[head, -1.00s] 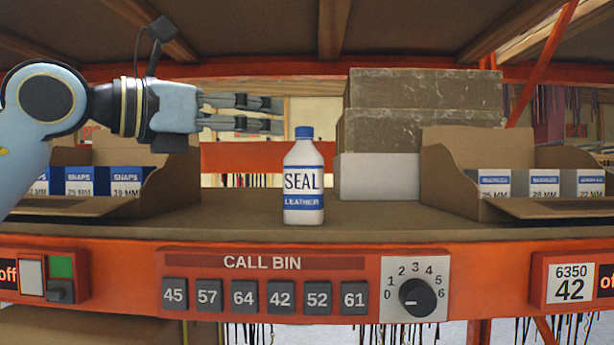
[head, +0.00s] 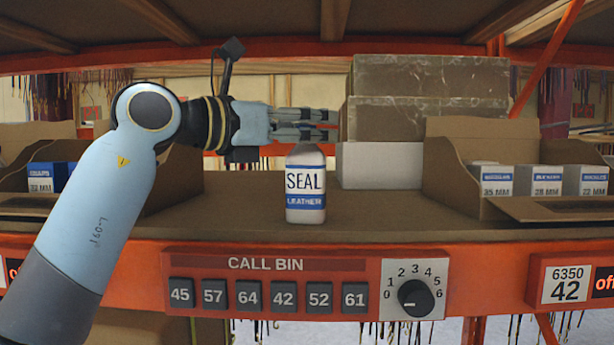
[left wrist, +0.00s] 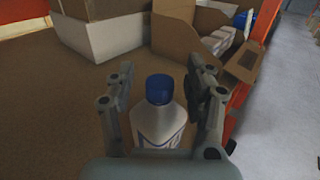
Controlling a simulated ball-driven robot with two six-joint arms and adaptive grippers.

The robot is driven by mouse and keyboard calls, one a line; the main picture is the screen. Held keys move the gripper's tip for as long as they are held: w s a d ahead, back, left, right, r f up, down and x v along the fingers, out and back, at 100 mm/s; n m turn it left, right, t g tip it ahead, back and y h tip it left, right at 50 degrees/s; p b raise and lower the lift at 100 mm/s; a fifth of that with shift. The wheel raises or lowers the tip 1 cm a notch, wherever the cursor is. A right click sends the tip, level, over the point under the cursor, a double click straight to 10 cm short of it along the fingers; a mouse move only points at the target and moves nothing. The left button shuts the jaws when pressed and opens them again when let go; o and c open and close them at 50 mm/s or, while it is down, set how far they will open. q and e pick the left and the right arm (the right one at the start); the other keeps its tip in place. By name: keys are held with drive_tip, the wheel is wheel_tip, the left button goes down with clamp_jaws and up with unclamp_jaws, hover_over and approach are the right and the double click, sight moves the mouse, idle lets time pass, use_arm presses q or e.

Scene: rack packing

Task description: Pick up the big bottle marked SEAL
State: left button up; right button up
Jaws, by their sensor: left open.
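The big white bottle marked SEAL (head: 305,205) stands upright on the shelf, with blue bands and a LEATHER label. In the head view its blue cap is hidden by my left gripper (head: 324,125), which reaches in level from the left at the height of the bottle's top. In the left wrist view the bottle (left wrist: 159,120) shows its blue cap between the two spread fingers of my left gripper (left wrist: 158,78). The gripper is open, one finger on each side; I cannot tell whether either touches the bottle. My right gripper is not in view.
Brown boxes on a white box (head: 380,166) stand behind the bottle to the right. An open carton (head: 450,165) of small boxes is at right, another behind my left arm. The shelf's orange front edge carries a CALL BIN panel (head: 265,264). Shelf around the bottle is clear.

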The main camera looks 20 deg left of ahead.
use_arm(q)
clamp_jaws()
